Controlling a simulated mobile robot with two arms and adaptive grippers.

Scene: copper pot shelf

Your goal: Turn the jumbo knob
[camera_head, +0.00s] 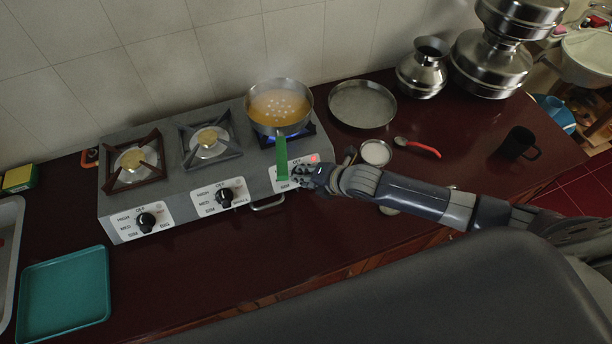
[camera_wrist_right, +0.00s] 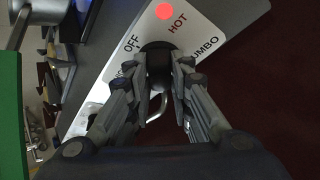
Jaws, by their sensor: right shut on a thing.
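The jumbo knob (camera_wrist_right: 157,62) is dark and sits on a white label plate with "OFF", "HOT" and "JUMBO" in the right wrist view. My right gripper (camera_head: 304,174) is at the stove's right front panel, its fingers on both sides of the knob and shut on it. In the head view the gripper hides the knob. A red light (camera_wrist_right: 165,11) glows by "HOT". The right burner has a blue flame under a pan (camera_head: 279,106) of bubbling orange liquid; the pan's green handle (camera_head: 281,158) points toward the front. My left gripper is out of view.
Two other black knobs (camera_head: 146,222) (camera_head: 224,197) are on the stove front, with empty burners behind them. A steel plate (camera_head: 362,104), a small bowl (camera_head: 376,152), a red-handled spoon (camera_head: 418,147) and a dark mug (camera_head: 516,143) lie to the right. A teal tray (camera_head: 64,291) is front left.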

